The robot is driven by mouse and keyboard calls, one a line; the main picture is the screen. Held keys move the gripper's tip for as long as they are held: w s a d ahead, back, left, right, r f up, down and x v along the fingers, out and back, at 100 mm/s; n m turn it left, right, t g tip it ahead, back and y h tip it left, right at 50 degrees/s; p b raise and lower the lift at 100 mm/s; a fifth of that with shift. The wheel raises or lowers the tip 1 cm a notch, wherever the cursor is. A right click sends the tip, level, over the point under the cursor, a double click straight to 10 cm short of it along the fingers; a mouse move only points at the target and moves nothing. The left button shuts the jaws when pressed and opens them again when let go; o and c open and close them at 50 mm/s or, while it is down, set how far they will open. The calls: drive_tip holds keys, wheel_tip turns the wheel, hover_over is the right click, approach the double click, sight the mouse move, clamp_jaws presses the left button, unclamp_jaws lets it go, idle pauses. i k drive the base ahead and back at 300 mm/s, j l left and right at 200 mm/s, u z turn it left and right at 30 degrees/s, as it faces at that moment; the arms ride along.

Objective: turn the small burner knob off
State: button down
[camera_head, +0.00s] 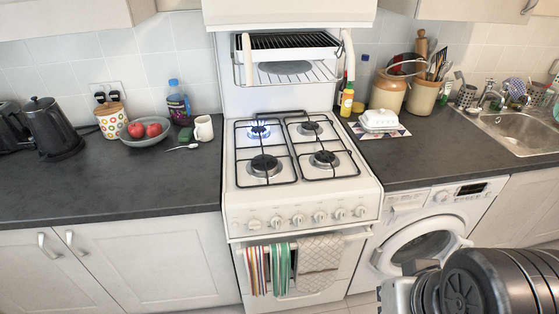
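The white cooker (302,185) stands in the middle, with several burners on its top. A blue flame burns at the back left burner (259,131); the other burners show no flame. A row of pale knobs (298,220) runs along the cooker's front panel. The pictures do not show clearly which knob belongs to the lit burner, and the knobs' pointer angles are too small to read. Part of my arm shows dark at the bottom right, in front of the washer. My gripper itself is not in view.
Striped towels (280,268) and a pale quilted cloth (319,262) hang on the oven door handle below the knobs. The washing machine (434,225) stands to the right. A fruit bowl (147,139), white mug (204,128) and butter dish (380,121) stand on the counters.

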sight(254, 225)
drive_tip(key=i+l+u, duration=0.6)
drive_tip(key=l, duration=0.25)
drive_tip(key=i, duration=0.05)
